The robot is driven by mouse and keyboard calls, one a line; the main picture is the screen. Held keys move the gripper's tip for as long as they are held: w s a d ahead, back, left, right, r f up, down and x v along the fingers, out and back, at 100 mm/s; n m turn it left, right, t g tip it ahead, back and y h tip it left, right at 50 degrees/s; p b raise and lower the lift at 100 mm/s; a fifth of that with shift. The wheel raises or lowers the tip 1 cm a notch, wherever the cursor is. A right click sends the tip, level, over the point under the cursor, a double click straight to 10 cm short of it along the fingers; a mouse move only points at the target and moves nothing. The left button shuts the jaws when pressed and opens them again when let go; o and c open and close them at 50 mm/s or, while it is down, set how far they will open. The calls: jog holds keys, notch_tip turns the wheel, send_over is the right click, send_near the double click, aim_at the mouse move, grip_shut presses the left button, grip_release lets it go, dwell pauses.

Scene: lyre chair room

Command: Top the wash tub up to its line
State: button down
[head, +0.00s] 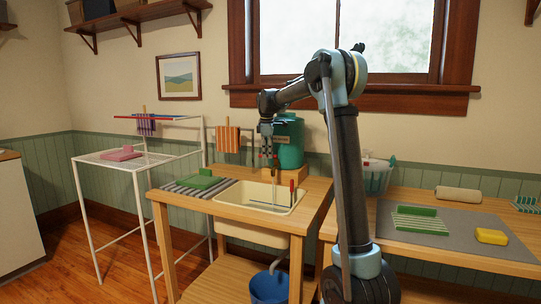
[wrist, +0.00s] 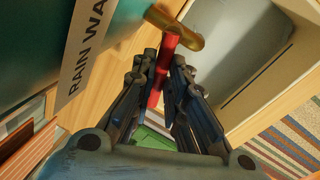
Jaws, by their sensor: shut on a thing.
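My gripper (wrist: 163,66) is shut on the red tap lever (wrist: 164,50), beside the brass spout (wrist: 187,42). The green rain-water tank (head: 291,148) stands behind the tub. In the head view my gripper (head: 266,158) hangs over the tub's back edge. A thin vertical streak drops below it into the tub; I cannot tell clearly whether it is running water.
A green block (head: 199,182) lies on a striped mat left of the tub. A red-handled upright piece (head: 292,190) stands at the tub's right. A blue bucket (head: 268,288) is below. The right-hand table (head: 460,262) holds a grey mat and several items.

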jog(key=shift+w+d+r, duration=0.15)
jog(key=shift+w+d, duration=0.05)
jog(key=shift+w, duration=0.05)
jog(key=c, duration=1.6)
grip_release()
jog(key=shift+s, duration=0.1)
jog(key=shift+s, duration=0.1)
notch_tip(320, 180, up, 12)
jog(key=s, duration=0.2)
jog(key=shift+f, duration=0.25)
jog(key=shift+a, duration=0.1)
jog(key=shift+c, duration=0.3)
